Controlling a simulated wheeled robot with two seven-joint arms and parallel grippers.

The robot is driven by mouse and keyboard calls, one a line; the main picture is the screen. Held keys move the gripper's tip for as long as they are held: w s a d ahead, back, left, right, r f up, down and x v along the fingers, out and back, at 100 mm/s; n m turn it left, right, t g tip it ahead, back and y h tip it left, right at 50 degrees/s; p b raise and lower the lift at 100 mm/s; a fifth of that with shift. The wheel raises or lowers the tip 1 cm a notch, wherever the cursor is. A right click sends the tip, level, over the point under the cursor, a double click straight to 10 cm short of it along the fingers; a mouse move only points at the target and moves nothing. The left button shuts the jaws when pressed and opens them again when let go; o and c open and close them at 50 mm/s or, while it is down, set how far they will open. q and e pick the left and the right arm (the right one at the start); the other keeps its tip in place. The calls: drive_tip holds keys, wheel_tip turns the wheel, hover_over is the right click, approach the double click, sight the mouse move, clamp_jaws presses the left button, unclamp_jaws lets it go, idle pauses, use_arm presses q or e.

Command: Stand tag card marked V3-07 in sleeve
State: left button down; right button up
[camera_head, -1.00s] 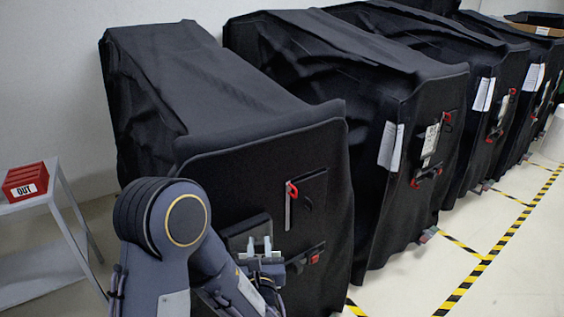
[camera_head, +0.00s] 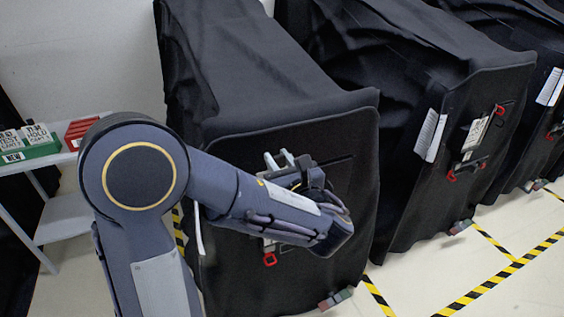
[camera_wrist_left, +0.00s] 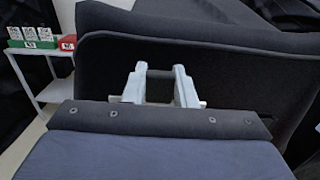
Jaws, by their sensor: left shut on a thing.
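My left gripper (camera_head: 282,160) is in front of the nearest covered cart's upper front face. In the left wrist view its two pale fingers (camera_wrist_left: 160,88) are closed on a thin dark thing (camera_wrist_left: 160,74) between their tips; I cannot tell what it is, and no marking shows. Cards with printed codes (camera_head: 25,137) stand in a green box on the side shelf; they also show in the wrist view (camera_wrist_left: 31,34). Their marks are too small to read surely as V3-07. My arm hides much of the nearest cart's front, including any sleeve there. My right gripper is out of view.
The nearest cart (camera_head: 270,70) wears a black cover, with a red clip (camera_head: 270,259) low on its front. The second cart carries a white sheet (camera_head: 430,135) and a card (camera_head: 476,134). A red box (camera_head: 88,130) stands on the grey shelf (camera_head: 65,215).

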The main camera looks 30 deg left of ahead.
sight(261, 139)
use_arm(q)
drive_tip(key=shift+f+b+x, duration=0.15)
drive_tip(key=shift+f+x, duration=0.15)
drive_tip(key=shift+x, duration=1.05)
drive_tip(key=shift+f+b+x, duration=0.15)
drive_tip(key=shift+f+x, duration=0.1)
drive_tip(key=shift+x, duration=1.15)
drive_tip(key=shift+f+b+x, duration=0.15)
drive_tip(key=shift+f+x, duration=0.15)
drive_tip(key=shift+x, duration=1.05)
drive_tip(key=shift+f+b, duration=4.5)
drive_tip(key=shift+f, duration=0.95)
drive_tip(key=shift+f+b, duration=0.75)
drive_tip(key=shift+b, duration=0.1)
drive_tip(key=shift+f, duration=0.15)
drive_tip(key=c, duration=1.1)
unclamp_jaws()
